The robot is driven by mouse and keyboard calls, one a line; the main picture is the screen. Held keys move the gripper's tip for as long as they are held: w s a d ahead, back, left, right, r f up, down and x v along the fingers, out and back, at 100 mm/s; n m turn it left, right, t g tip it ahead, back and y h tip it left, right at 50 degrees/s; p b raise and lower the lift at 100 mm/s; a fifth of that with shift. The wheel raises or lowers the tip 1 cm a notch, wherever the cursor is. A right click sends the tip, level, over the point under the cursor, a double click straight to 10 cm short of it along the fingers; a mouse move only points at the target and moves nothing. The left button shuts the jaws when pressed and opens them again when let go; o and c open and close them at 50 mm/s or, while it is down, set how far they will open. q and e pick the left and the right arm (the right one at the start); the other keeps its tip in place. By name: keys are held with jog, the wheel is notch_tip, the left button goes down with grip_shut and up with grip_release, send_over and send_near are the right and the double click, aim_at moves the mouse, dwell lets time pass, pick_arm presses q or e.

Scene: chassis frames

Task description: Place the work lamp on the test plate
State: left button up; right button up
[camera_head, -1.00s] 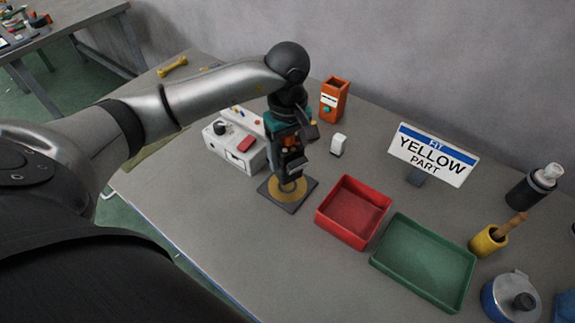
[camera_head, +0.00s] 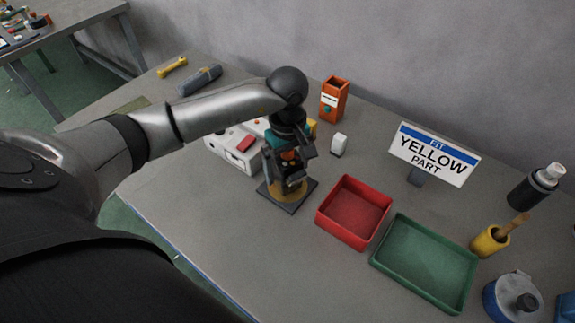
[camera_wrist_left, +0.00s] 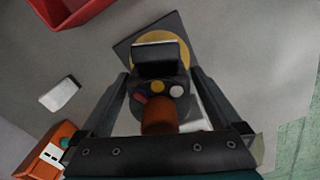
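The test plate (camera_head: 296,205) is a dark square with a yellow disc, on the bench in front of the white control box. My left gripper (camera_head: 292,175) points down over it. The work lamp (camera_wrist_left: 160,68), a dark body with small coloured spots and a brown-orange part, is between my left fingers (camera_wrist_left: 162,78) in the left wrist view. In the head view the gripper hides much of the lamp. My right gripper is out of view.
A white control box (camera_head: 228,151) stands left of the plate. A red tray (camera_head: 338,230) and a green tray (camera_head: 400,277) lie to the right. An orange holder (camera_head: 336,98), a small white block (camera_head: 339,144) and a "YELLOW PART" sign (camera_head: 433,155) stand behind.

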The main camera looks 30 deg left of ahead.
pick_arm(q)
notch_tip(320, 180, up, 12)
jog(key=shift+r+p, duration=0.15)
jog(key=shift+p, duration=0.25)
dwell(0.3)
jog(key=shift+s, duration=0.1)
